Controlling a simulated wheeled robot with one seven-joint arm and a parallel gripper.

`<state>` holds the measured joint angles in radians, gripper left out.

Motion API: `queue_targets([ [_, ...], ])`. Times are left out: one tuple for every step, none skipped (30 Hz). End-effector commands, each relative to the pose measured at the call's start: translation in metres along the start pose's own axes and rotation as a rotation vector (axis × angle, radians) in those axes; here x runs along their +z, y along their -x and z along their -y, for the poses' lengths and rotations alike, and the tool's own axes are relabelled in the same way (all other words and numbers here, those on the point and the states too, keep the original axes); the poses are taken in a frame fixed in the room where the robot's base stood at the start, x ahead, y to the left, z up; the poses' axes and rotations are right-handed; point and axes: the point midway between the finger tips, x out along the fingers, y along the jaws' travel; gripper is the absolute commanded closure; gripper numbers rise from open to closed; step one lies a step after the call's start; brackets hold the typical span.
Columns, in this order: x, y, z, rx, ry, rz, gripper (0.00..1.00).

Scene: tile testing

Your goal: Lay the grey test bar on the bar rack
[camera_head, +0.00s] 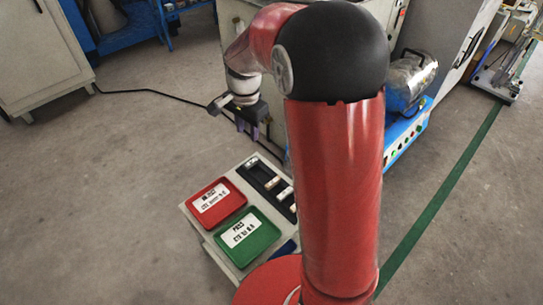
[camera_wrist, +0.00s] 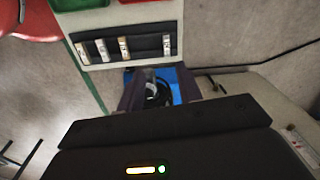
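The black bar rack (camera_head: 262,173) lies along the far right edge of the small light table, and it also shows in the wrist view (camera_wrist: 145,47). Several short pale bars (camera_wrist: 103,50) lie across it, with a wider gap between the rightmost bar (camera_wrist: 166,45) and the others. I cannot tell which, if any, is the grey test bar. My gripper (camera_head: 248,131) hangs above and beyond the table's far edge, off the rack. Its purple fingers (camera_wrist: 158,92) are apart, and I see no bar held between them.
A red tray (camera_head: 214,204) and a green tray (camera_head: 243,238), both with labels, stand beside the rack. A blue bench with a metal machine (camera_head: 408,80) stands to the right. A black cable (camera_head: 150,92) crosses the floor. Open floor lies left of the table.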

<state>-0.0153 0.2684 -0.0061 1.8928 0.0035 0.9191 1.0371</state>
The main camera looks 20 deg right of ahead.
Motion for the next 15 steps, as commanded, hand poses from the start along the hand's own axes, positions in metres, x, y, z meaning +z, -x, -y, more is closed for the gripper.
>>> queue_targets([
  [0.006, 0.022, -0.011, -0.030, 0.058, -0.019, 0.65],
  [0.011, 0.032, -0.019, -0.045, 0.100, -0.029, 0.65],
  [0.017, 0.046, -0.030, -0.064, 0.159, -0.045, 0.65],
  [0.021, 0.055, -0.038, -0.077, 0.201, -0.056, 0.65],
  [0.026, 0.064, -0.046, -0.091, 0.245, -0.069, 0.65],
  [0.033, 0.074, -0.058, -0.107, 0.302, -0.087, 0.65],
  [0.037, 0.082, -0.066, -0.120, 0.346, -0.102, 0.65],
  [0.042, 0.089, -0.075, -0.131, 0.388, -0.116, 0.65],
  [0.049, 0.097, -0.087, -0.145, 0.445, -0.137, 0.65],
  [0.054, 0.102, -0.096, -0.155, 0.487, -0.153, 0.65],
  [0.060, 0.107, -0.105, -0.164, 0.531, -0.170, 0.65],
  [0.067, 0.113, -0.117, -0.176, 0.587, -0.193, 0.65],
  [0.072, 0.117, -0.127, -0.184, 0.630, -0.211, 0.65],
  [0.077, 0.119, -0.136, -0.190, 0.670, -0.228, 0.65],
  [0.084, 0.122, -0.147, -0.199, 0.724, -0.253, 0.65],
])
